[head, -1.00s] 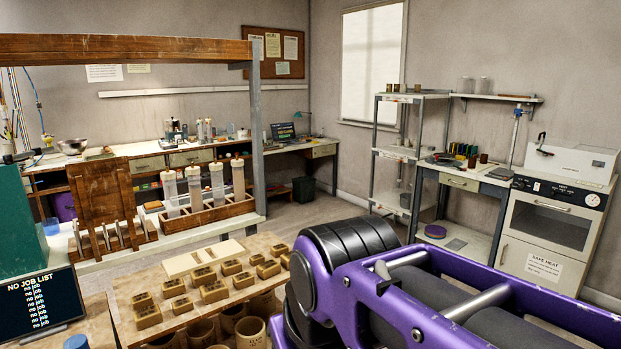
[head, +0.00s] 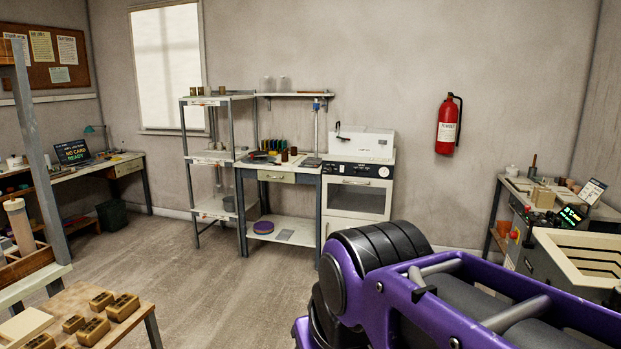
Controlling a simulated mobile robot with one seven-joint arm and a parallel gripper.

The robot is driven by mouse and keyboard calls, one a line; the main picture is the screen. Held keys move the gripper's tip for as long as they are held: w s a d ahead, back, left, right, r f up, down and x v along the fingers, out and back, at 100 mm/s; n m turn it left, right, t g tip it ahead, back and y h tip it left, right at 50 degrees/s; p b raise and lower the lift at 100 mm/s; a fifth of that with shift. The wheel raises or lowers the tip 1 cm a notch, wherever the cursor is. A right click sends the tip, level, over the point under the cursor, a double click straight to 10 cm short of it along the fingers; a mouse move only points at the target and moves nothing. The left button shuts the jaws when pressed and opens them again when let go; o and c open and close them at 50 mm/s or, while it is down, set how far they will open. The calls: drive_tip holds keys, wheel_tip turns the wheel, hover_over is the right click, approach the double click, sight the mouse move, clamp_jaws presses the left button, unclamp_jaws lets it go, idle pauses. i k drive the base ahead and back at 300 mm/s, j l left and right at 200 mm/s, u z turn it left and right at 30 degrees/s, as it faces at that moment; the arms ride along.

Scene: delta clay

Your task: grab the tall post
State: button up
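No single thing is plainly the tall post. A slim upright gauge-like column (head: 317,128) stands at the back of the small work table, left of the white oven. A small dark upright piece (head: 533,165) stands on the right-hand bench, too small to make out. My purple arm fills the lower right of the head view, but my gripper is not in view.
A metal shelf rack (head: 221,209), the small work table (head: 282,165) and the oven (head: 357,197) line the back wall. A stamp-block table (head: 150,322) is at lower left. A bench (head: 517,190) with a machine stands right. The middle floor (head: 190,285) is clear.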

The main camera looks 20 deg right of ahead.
sight(545, 199)
drive_tip(key=z, duration=2)
drive_tip(key=i+j+u, duration=0.35)
drive_tip(key=i, duration=0.4)
drive_tip(key=i+u, duration=0.4)
drive_tip(key=i, duration=1.55)
drive_tip(key=i+j+z, duration=0.1)
drive_tip(key=i+z, duration=0.2)
drive_tip(key=i, duration=0.2)
drive_tip(key=i+j+z, duration=0.25)
drive_tip(key=i, duration=0.2)
drive_tip(key=i+z, duration=0.3)
drive_tip(key=z, duration=0.2)
drive_tip(key=i+j+z, duration=0.2)
drive_tip(key=z, duration=0.25)
drive_tip(key=i+j+z, duration=0.25)
drive_tip(key=z, duration=0.25)
drive_tip(key=i+j+z, duration=0.2)
drive_tip(key=z, duration=0.3)
drive_tip(key=k+j, duration=0.05)
drive_tip(key=j, duration=0.05)
